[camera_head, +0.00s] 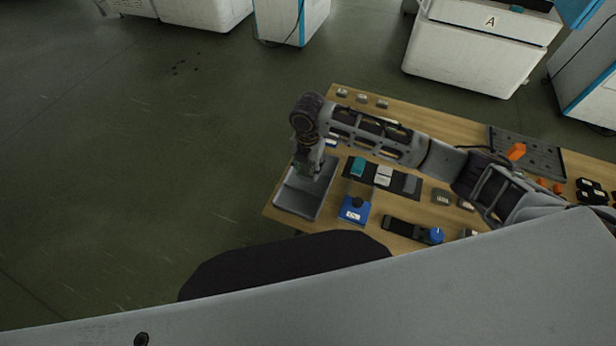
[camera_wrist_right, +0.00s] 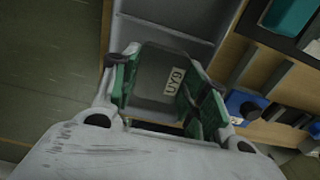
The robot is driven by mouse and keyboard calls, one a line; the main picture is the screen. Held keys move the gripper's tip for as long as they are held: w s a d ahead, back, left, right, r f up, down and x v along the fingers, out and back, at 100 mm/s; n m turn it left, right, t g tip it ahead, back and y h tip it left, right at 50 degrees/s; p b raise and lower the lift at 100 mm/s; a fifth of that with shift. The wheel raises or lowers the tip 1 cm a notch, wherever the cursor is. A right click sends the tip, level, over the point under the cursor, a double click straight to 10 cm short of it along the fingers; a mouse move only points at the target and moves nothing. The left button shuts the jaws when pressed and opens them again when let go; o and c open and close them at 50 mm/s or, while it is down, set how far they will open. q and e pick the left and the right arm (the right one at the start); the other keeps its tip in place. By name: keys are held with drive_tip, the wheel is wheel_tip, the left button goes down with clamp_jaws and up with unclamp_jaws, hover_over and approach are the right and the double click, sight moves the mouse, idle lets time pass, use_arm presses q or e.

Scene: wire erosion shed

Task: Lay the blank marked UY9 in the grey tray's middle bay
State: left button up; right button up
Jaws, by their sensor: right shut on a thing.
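The blank marked UY9 (camera_wrist_right: 150,75) is a grey block with a white label, held between the green-padded fingers of my right gripper (camera_wrist_right: 168,88) in the wrist view. In the head view my right gripper (camera_head: 309,168) points down over the far part of the grey tray (camera_head: 296,207), at the table's left end. The wrist view shows the grey tray (camera_wrist_right: 165,27) and a cross wall just past the blank. The arm hides part of the tray in the head view, and I cannot tell which bay lies under the blank. My left gripper is not in view.
A dark mat (camera_head: 407,184) with a teal block (camera_head: 357,166) and grey blocks lies right of the tray. A blue box with a black knob (camera_head: 354,210) stands near the tray's right side. Several small blocks sit along the far edge. A perforated plate (camera_head: 530,153) lies farther right.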

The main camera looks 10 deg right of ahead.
sight(308, 177)
drive_tip(key=shift+f, duration=0.95)
drive_tip(key=shift+f, duration=1.85)
drive_tip(key=o, duration=1.4)
drive_tip(key=shift+f, duration=0.15)
wheel_tip(308, 177, up, 12)
drive_tip(key=shift+r, duration=0.15)
